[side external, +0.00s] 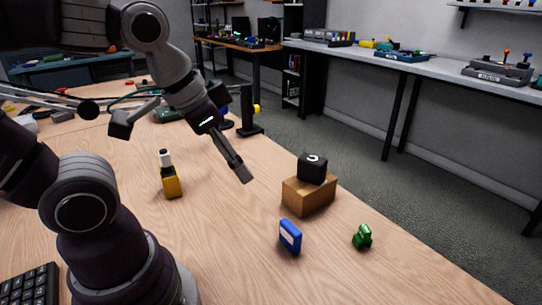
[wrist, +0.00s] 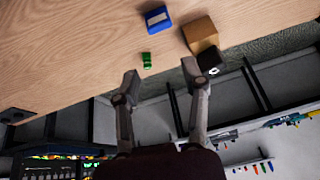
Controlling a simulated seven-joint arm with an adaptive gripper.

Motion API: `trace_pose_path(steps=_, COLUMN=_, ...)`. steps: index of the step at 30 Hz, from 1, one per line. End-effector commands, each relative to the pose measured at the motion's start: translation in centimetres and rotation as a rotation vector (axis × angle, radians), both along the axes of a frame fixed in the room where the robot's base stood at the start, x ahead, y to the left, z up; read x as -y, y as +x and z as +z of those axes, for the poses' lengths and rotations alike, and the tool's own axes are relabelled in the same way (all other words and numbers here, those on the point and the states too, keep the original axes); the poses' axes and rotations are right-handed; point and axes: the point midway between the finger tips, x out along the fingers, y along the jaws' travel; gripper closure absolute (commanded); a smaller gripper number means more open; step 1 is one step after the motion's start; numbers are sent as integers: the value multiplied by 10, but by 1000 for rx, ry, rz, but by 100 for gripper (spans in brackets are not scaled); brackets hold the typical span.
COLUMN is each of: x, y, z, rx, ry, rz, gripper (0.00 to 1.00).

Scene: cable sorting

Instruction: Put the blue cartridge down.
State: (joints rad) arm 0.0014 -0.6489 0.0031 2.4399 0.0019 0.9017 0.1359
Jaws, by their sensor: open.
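The blue cartridge (side external: 290,237) rests on the wooden table in front of the cardboard box, with a pale label on its face. It also shows at the top of the wrist view (wrist: 158,20), apart from my fingers. My gripper (side external: 243,176) is above the table, up and to the left of the cartridge and box in the side view. In the wrist view my gripper (wrist: 161,75) has its two fingers spread wide with nothing between them.
A brown box (side external: 308,196) carries a black cube (side external: 312,168). A small green block (side external: 362,237) lies right of the cartridge near the table edge. A yellow bottle with a white top (side external: 171,180) stands at left. The table left of the cartridge is clear.

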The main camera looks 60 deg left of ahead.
Motion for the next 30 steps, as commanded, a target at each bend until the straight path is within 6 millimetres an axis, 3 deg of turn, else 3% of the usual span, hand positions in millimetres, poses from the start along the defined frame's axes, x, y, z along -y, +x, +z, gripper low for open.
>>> trace_pose_path(steps=2, x=0, y=-7, z=1, rx=32, ry=-39, rz=83, gripper=53)
trace_pose_path(steps=4, x=0, y=-9, z=1, rx=42, ry=-57, rz=118, gripper=44)
trace_pose_path(steps=17, x=0, y=-7, z=0, rx=24, ry=-54, rz=105, gripper=44)
trace_pose_path(steps=23, x=5, y=21, z=-17, rx=-230, ry=66, rz=-145, gripper=44)
trace_pose_path(steps=30, x=16, y=59, z=-69, rx=-598, ry=404, rz=-534, gripper=44)
